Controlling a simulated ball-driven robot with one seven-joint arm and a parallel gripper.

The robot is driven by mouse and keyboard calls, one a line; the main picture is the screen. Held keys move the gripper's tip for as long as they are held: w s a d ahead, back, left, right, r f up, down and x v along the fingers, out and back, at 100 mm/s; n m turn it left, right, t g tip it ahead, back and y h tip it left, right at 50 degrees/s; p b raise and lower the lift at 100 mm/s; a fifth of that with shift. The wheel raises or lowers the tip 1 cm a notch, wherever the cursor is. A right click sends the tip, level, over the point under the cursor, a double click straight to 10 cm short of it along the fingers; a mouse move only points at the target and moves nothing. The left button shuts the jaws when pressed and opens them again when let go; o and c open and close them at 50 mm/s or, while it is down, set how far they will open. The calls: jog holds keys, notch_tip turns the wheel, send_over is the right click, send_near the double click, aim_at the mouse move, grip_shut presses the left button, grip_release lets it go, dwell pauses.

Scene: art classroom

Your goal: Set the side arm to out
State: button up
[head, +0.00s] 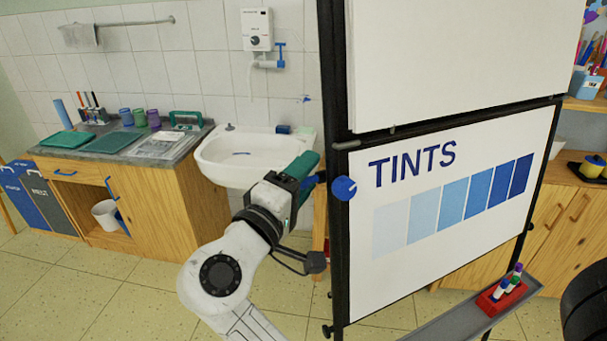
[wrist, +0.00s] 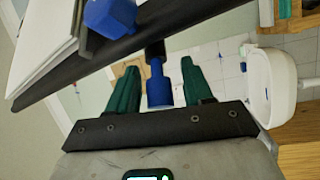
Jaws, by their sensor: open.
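A black-framed flip chart stands right of centre with a "TINTS" sheet (head: 455,205). A blue-ended piece (wrist: 158,88), which looks like the grip of the side arm, sticks out from the chart's dark frame (wrist: 115,50) toward my palm. My gripper (head: 308,170) is at the chart's left post, its green fingers open. In the wrist view, the gripper (wrist: 159,66) has one finger on each side of the blue end, with visible gaps. In the head view my fingers partly hide this piece. A round blue knob (head: 343,188) sits beside it on the post.
A white sink (head: 240,165) and a wooden counter (head: 150,190) stand behind my arm at left. The chart's grey tray (head: 450,320) holds a red marker holder (head: 502,296). A wooden cabinet (head: 570,225) is at right. Tiled floor is clear at lower left.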

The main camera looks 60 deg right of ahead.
jog(key=shift+c, duration=0.5)
grip_shut()
